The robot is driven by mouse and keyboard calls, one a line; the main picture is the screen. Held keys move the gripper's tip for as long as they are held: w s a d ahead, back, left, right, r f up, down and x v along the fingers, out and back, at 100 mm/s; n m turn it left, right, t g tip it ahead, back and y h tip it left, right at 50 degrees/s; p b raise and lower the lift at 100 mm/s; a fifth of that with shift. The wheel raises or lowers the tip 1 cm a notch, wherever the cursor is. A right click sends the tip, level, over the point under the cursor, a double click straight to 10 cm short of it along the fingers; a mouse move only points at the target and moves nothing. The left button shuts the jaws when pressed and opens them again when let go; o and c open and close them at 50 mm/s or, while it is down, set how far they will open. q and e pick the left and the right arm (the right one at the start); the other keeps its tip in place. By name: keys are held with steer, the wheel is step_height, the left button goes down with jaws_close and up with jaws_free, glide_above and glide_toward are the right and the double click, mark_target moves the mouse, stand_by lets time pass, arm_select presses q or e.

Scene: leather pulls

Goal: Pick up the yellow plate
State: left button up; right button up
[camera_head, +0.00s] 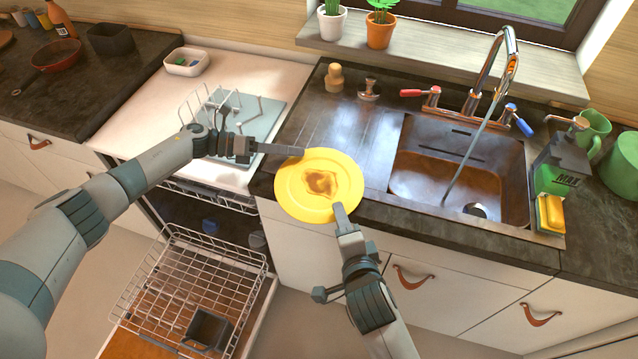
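The yellow plate (297,196) has a brown stain in its middle. It is at the front edge of the dark counter, left of the sink, and its lower part reaches out past that edge. My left gripper (296,151) comes from the left, and its fingers lie together at the plate's upper left rim. My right gripper (341,213) comes from below and overlaps the plate's lower rim. Both look shut on the rim. The finger parts under the plate are hidden.
The sink (410,150) with its tall tap (505,60) is to the right. A yellow sponge (551,213) is by its right side. The dishwasher is open, with its lower rack (190,290) pulled out. A drying rack (262,118) stands on the white counter behind my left gripper.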

arm_select(q)
jaws_close()
arm_select(e)
steer(key=c, duration=0.5)
jaws_close()
arm_select(q)
steer(key=shift+r, duration=0.1)
arm_select(e)
steer(key=shift+r, duration=0.15)
